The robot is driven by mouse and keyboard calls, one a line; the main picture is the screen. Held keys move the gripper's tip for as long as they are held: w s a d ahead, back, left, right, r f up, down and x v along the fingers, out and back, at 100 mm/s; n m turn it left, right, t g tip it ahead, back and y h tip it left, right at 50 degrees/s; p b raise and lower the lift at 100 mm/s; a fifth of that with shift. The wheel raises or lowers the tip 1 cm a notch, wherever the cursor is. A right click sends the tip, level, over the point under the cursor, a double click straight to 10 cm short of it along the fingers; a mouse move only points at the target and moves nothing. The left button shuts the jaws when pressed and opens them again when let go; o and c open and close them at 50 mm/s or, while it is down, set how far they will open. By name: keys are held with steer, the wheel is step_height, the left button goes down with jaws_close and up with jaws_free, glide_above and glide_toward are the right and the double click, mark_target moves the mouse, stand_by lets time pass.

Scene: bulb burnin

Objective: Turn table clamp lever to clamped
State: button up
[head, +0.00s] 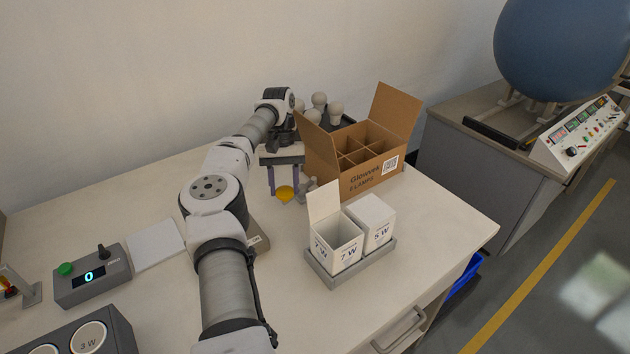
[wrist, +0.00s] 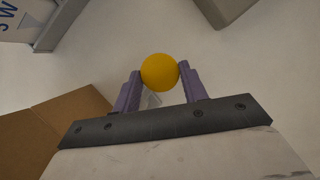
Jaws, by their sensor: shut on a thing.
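A round yellow knob (head: 285,193) is low over the table, below my gripper (head: 283,188) in the head view. A small grey metal part (head: 306,188) stands right beside it. In the wrist view the yellow knob (wrist: 160,72) sits between the tips of the two purple fingers of my gripper (wrist: 160,75), touching both. My gripper is shut on the knob. The lever's arm and its pivot are mostly hidden under the knob and gripper, so I cannot tell the lever's angle.
An open cardboard box (head: 345,178) with dividers stands just right of my gripper. Several bulbs (head: 319,102) stand behind it. Two white cartons in a grey tray (head: 330,282) are nearer the front. A control box (head: 92,277) is at left.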

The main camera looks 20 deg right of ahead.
steer(key=shift+w+a+m+y, duration=0.15)
steer(key=shift+w+m+y, duration=0.25)
steer(key=shift+m, duration=0.5)
steer(key=o, duration=1.4)
step_height(320, 180, up, 20)
steer(key=p, duration=0.9)
